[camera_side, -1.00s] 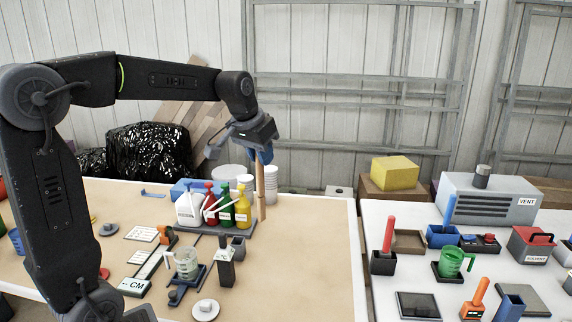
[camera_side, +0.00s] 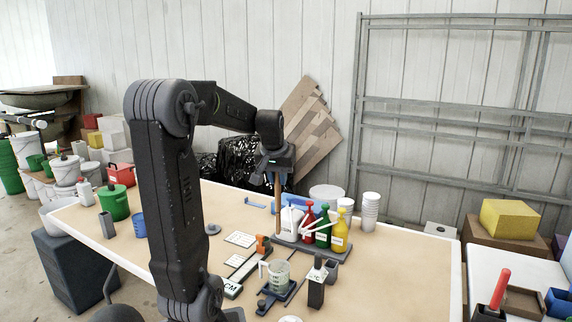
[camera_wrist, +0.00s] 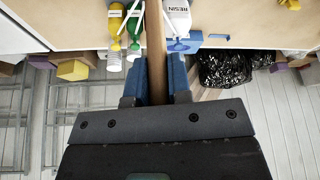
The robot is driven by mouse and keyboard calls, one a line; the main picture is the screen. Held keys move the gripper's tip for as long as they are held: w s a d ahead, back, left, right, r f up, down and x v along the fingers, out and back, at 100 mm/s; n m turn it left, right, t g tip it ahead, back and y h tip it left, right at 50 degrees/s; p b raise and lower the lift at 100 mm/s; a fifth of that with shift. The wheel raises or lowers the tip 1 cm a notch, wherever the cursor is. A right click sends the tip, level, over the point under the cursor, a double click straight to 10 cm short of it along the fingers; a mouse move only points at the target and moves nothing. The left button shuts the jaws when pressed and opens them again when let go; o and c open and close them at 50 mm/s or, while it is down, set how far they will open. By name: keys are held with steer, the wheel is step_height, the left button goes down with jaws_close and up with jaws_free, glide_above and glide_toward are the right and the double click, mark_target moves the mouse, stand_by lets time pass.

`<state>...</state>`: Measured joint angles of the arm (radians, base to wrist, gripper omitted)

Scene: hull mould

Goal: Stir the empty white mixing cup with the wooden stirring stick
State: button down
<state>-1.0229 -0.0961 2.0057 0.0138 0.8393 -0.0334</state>
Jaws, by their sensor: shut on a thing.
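The wooden stirring stick (camera_side: 277,205) hangs upright from my gripper (camera_side: 272,172), just left of the white resin bottle in the side view. In the wrist view the stick (camera_wrist: 157,50) runs between the two blue fingers of my gripper (camera_wrist: 159,78), which is shut on it. Nested white cups (camera_side: 371,208) stand at the back right of the table. A clear, handled measuring cup (camera_side: 279,274) sits on a dark stand at the front. I cannot tell which cup is the empty white mixing cup, and no cup interior is clear.
White, red, green and yellow bottles (camera_side: 339,237) stand on a dark tray close by the stick. A black holder (camera_side: 316,288) stands right of the measuring cup. A green bucket (camera_side: 114,202) is at the left. The right front of the table (camera_side: 400,280) is clear.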

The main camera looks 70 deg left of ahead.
glide_above(279, 234)
steer(key=a, duration=0.2)
steer(key=f, duration=0.6)
steer(key=shift+w+d+f, duration=0.2)
steer(key=shift+f, duration=0.15)
steer(key=shift+d+f, duration=0.1)
steer(key=shift+f, duration=6.25)
steer(key=shift+w+d, duration=0.1)
